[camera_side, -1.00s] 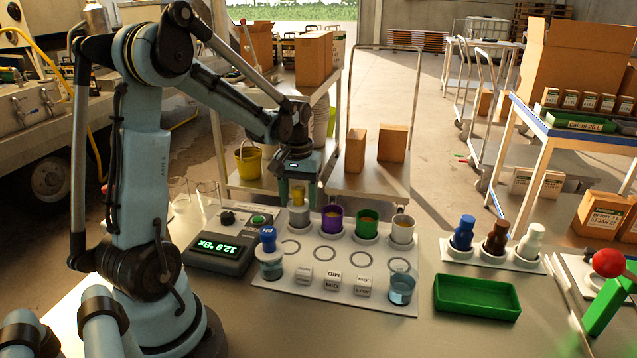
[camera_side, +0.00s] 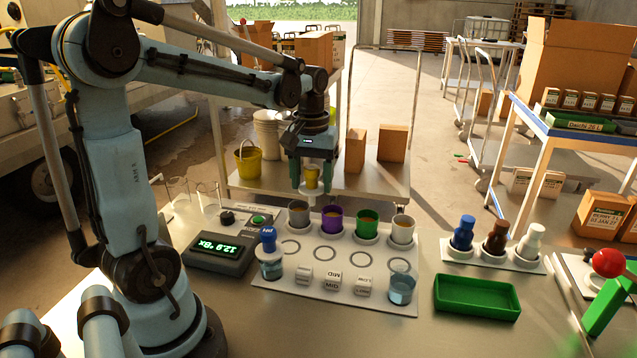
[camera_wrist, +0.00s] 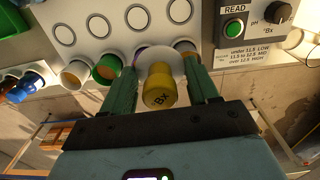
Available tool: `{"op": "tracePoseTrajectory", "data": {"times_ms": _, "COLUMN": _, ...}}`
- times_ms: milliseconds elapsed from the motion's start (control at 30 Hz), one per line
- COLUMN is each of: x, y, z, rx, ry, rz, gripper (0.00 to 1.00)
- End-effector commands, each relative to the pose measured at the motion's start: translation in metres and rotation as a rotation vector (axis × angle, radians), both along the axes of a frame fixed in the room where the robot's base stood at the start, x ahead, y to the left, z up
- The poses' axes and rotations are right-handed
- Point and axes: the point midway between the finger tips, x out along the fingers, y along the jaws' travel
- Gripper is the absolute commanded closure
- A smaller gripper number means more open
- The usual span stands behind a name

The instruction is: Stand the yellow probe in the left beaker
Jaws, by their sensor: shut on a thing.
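My gripper (camera_side: 311,187) is shut on the yellow probe (camera_side: 312,176), holding it upright above and just behind the row of cups. In the wrist view the yellow cap marked "Bx" (camera_wrist: 159,88) shows between the two fingers, with a pale disc beyond it. The probe's lower end is hard to make out. The left beaker (camera_side: 271,271) stands at the white board's front left, with the blue pH probe (camera_side: 268,239) standing in it. The right beaker (camera_side: 402,289) at the front right holds bluish liquid and no probe.
Grey (camera_side: 299,214), purple (camera_side: 332,220), green (camera_side: 366,223) and white (camera_side: 402,230) cups line the board's back. Labelled blocks (camera_side: 332,284) lie between the beakers. A meter (camera_side: 220,248) is left, a green tray (camera_side: 477,297) right. Empty glassware (camera_side: 207,196) stands back left.

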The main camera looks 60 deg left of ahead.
Motion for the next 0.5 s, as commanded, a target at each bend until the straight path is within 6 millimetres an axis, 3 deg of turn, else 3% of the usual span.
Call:
{"op": "tracePoseTrajectory", "data": {"times_ms": 233, "x": 0.000, "y": -0.041, "z": 0.024, "rx": 0.000, "ry": 0.000, "rz": -0.004, "gripper": 0.78}}
{"op": "tracePoseTrajectory", "data": {"times_ms": 500, "x": 0.011, "y": -0.072, "z": 0.030, "rx": 0.000, "ry": 0.000, "rz": -0.046, "gripper": 0.78}}
